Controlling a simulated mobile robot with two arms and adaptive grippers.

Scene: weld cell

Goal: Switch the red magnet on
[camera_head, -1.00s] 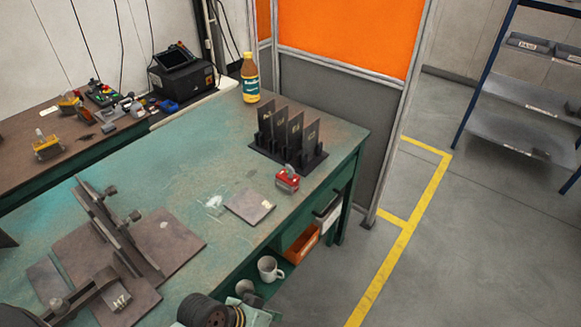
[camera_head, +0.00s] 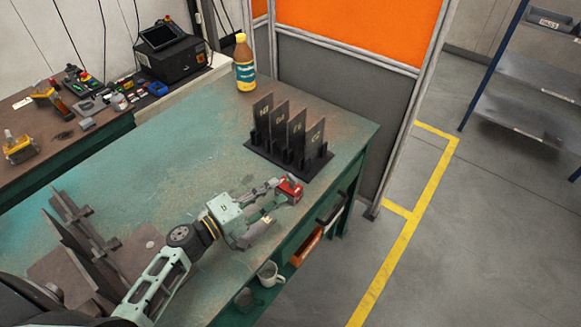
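The red magnet (camera_head: 291,187) is a small red block with a grey top, near the right front edge of the green workbench. My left arm reaches across the bench from the bottom left. My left gripper (camera_head: 284,194) is at the magnet, with its fingertips beside it and partly covering it. I cannot tell whether the fingers touch the magnet or are closed on it. The magnet's switch is too small to make out. My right gripper is not in view.
A black rack with several upright dark plates (camera_head: 316,134) stands just behind the magnet. A bottle (camera_head: 244,64) stands at the bench's back edge. A steel fixture (camera_head: 78,230) is at the left. A mug (camera_head: 270,273) sits on the shelf below the bench (camera_head: 190,145).

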